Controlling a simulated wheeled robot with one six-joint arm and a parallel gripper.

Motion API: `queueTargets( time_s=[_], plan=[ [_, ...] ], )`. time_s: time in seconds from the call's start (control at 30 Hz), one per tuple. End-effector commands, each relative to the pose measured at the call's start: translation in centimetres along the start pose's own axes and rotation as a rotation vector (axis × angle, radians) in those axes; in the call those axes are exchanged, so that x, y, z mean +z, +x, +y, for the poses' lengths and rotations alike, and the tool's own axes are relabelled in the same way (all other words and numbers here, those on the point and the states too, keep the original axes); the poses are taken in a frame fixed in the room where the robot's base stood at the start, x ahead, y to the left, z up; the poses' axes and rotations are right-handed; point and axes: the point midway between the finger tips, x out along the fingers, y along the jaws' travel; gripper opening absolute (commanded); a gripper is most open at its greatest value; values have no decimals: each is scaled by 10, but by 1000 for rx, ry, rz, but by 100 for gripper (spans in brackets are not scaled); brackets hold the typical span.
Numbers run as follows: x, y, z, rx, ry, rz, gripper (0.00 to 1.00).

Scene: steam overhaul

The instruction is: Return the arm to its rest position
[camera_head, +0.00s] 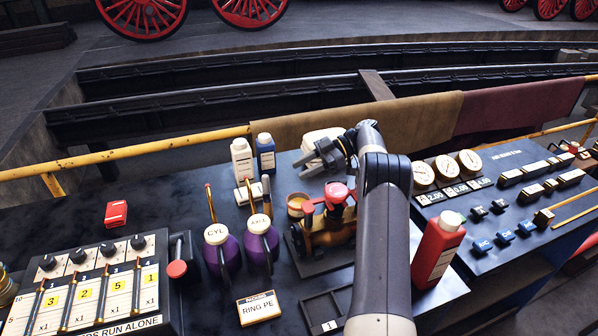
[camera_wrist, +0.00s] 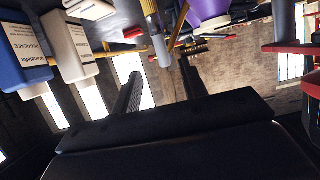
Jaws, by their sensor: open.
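My arm reaches up over the bench from the bottom of the head view and bends at its elbow. My gripper (camera_head: 322,158) hangs at the left of the elbow, above the bench, near the white and blue bottles. In the wrist view my gripper (camera_wrist: 160,95) shows two dark fingers set apart, with nothing between them. That view appears upside down, with bench items along its top edge. My arm hides part of the bench behind and beneath it.
A white bottle (camera_head: 241,160) and a blue bottle (camera_head: 265,153) stand left of my gripper. Purple oil cans (camera_head: 221,250), a brass valve with red handles (camera_head: 328,232) and a red bottle (camera_head: 438,250) stand nearby. A yellow rail (camera_head: 130,152) runs behind the bench.

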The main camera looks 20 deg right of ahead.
Motion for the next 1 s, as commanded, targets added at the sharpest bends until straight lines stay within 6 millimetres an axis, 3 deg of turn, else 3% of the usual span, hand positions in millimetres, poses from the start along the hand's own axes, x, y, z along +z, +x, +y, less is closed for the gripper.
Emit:
queueTargets(
  time_s=[0.27,0.47,1.0],
  plan=[
    [0,1,0,0,0,0,41],
    [-1,14,0,-3,0,2,41],
    [-3,113,0,-4,1,2,41]
  ],
)
